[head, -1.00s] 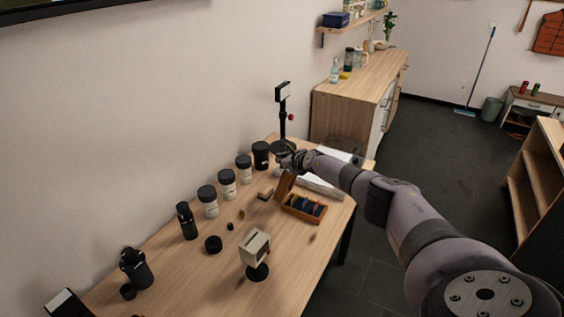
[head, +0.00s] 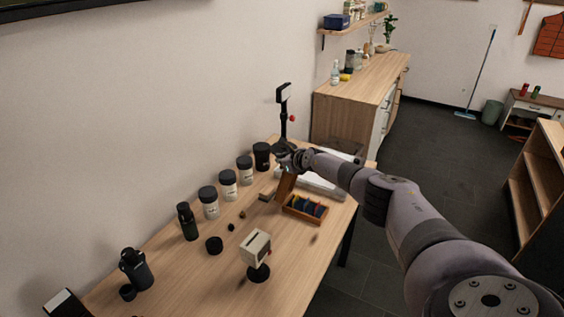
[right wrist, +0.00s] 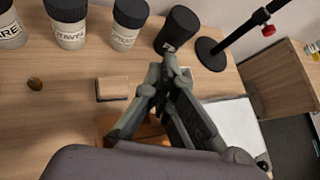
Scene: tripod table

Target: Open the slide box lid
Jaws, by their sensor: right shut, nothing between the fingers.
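The slide box (head: 291,213) is a small wooden tray on the table with several dark and coloured slides in it. Its wooden lid (head: 286,187) stands raised and tilted at the box's far left side. My right gripper (head: 283,159) is at the upper end of the lid, shut and holding nothing. In the right wrist view the shut fingers (right wrist: 171,58) point away over the table, and part of brown wood (right wrist: 107,124) shows beneath them. The gripper hides some of the lid, and I cannot tell whether they touch. My left gripper is out of view.
Several black-lidded jars (head: 228,184) line the wall side of the table (head: 190,275). A small block (head: 267,195) lies left of the box. A beige device on a stand (head: 257,250) is nearer. A black stand (head: 284,115) rises behind my gripper, and a white item (head: 322,184) lies right.

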